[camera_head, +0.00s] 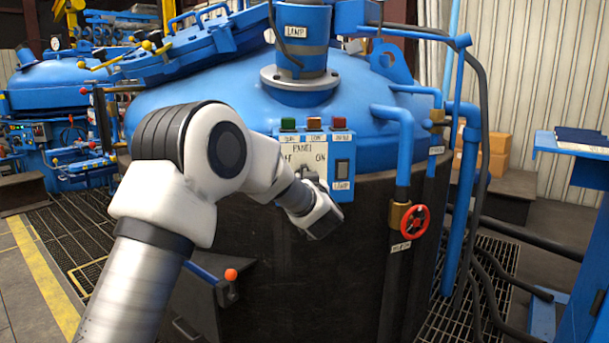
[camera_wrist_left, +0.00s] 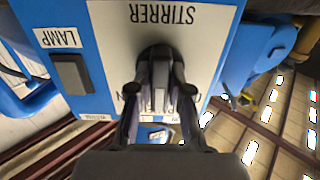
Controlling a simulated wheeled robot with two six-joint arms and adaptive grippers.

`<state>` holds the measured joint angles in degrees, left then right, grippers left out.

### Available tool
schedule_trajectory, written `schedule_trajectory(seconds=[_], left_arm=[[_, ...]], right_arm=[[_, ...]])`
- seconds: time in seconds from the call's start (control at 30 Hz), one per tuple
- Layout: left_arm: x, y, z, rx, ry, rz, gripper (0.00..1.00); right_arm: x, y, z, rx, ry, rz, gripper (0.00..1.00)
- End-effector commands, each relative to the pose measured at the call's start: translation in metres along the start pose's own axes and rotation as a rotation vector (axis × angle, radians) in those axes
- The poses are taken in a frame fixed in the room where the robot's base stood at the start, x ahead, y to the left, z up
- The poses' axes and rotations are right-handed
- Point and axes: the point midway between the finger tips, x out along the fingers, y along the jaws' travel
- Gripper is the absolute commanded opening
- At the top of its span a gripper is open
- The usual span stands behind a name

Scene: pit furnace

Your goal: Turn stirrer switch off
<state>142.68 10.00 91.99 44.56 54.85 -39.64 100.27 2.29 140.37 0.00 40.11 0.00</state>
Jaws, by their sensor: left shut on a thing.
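The blue control panel (camera_head: 280,170) with a white plate is on the front of the furnace vessel. In the left wrist view the plate (camera_wrist_left: 205,30) reads STIRRER, upside down. The dark stirrer switch (camera_wrist_left: 160,52) is on this plate, largely hidden by my fingers. My left gripper (camera_head: 311,180) is at the panel, below the OFF and ON lettering. In the left wrist view my left gripper (camera_wrist_left: 160,80) is shut on the stirrer switch, one finger on each side. The switch's exact angle is hidden. My right gripper is not in view.
A dark lamp switch (camera_wrist_left: 72,74) sits beside the stirrer plate. Green, amber and red indicators (camera_head: 314,124) line the panel's top. A red valve wheel (camera_head: 415,221) and blue pipes stand to the right. An orange-knobbed lever (camera_head: 231,275) is lower left.

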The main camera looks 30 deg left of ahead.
Motion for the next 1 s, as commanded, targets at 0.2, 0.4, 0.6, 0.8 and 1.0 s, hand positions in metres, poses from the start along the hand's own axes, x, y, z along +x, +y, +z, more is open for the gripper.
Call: schedule_trajectory(seconds=[0.2,0.4,0.6,0.8,1.0], left_arm=[[0.0002,-0.0001,-0.0009,-0.204,0.001,0.0,0.0],[0.0002,-0.0003,0.0001,-0.394,0.001,0.001,0.0],[0.0002,-0.0005,0.0006,-0.566,0.001,0.0,0.0],[0.0002,-0.0007,0.0007,-0.697,0.001,0.0,0.0],[0.0001,-0.0007,0.0005,-0.775,0.001,0.0,0.0]], right_arm=[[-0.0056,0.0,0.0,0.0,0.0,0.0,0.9],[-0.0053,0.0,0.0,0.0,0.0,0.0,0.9],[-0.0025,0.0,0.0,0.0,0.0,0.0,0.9],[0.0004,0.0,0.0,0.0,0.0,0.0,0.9],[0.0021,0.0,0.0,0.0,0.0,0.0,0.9]])
